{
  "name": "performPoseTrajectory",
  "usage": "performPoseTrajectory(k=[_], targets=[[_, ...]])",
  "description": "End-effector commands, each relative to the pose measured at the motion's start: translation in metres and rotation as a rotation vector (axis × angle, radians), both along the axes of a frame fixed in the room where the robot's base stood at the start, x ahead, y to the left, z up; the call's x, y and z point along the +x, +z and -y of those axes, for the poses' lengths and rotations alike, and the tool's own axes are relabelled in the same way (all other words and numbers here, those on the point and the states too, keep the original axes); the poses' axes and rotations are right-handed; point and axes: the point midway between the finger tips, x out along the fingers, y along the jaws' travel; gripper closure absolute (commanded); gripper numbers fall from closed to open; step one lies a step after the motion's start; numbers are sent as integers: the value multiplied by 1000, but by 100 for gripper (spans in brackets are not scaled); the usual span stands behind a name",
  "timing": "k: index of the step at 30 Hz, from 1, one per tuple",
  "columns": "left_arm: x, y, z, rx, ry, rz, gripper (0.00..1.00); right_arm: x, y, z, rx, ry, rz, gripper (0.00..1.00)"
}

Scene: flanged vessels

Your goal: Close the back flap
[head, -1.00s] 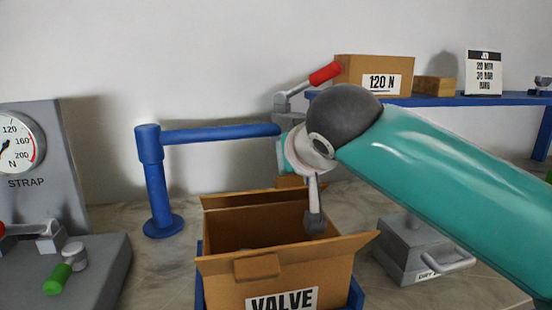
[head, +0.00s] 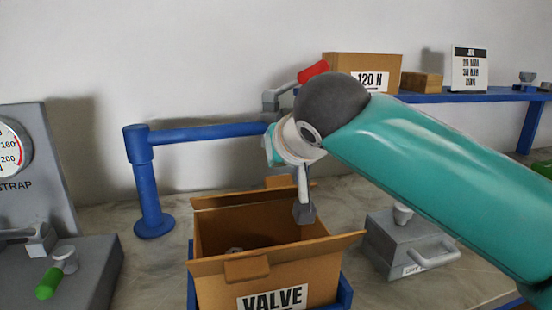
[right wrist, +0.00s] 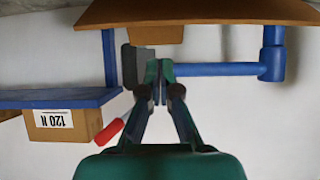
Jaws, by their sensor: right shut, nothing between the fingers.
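The open cardboard box marked VALVE (head: 272,299) stands low in the middle of the head view. Its front flap (head: 315,248) is folded outward toward me. The back flap (head: 235,201) shows as a narrow strip along the far rim, with a tab (head: 278,182) behind it. In the right wrist view, which is upside down, a cardboard flap (right wrist: 210,12) with a tab (right wrist: 155,35) lies just beyond the fingertips. My right gripper (right wrist: 159,88) is shut and empty, apart from that flap. My left gripper is out of view.
A blue post with a horizontal bar (head: 205,135) stands behind the box. A red-handled device (head: 312,72) is behind my wrist. A grey block with a handle (head: 405,245) is at right. A shelf (head: 470,97) carries the 120 N box (head: 362,68). A gauge stand is left.

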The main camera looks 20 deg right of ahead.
Motion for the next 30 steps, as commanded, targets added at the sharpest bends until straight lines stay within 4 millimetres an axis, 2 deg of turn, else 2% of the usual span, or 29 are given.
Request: performPoseTrajectory(k=[7,21,26,30], targets=[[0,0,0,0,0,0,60,-17,11,-4,1,2,3,100],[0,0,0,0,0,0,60,-88,56,-17,1,4,4,100],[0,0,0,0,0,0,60,-99,60,-18,-15,10,-5,100],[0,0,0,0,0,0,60,-111,55,-18,-42,61,-82,100]])
